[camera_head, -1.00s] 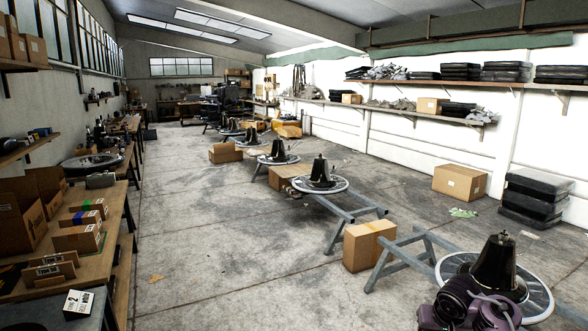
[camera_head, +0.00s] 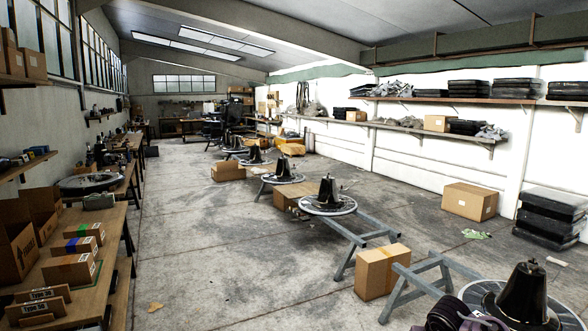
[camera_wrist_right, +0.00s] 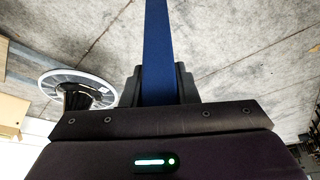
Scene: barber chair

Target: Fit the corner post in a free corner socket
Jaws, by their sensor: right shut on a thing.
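In the right wrist view a long flat blue post (camera_wrist_right: 157,45) stands between the dark fingers of my right gripper (camera_wrist_right: 157,86). The gripper is shut on it, and the post runs out past the top edge of the picture. Its far end is out of frame. In the head view only a purple part of my right arm shows at the bottom right; the right gripper and the post do not show there. My left gripper is not in view. I cannot make out any corner socket in these frames.
A workbench (camera_head: 98,283) with cardboard boxes runs along the left. A row of black cone-shaped bases on round rings, such as this near one (camera_head: 527,293), and grey trestles (camera_head: 420,286) stand on the right. A carton (camera_head: 382,271) stands beside them.

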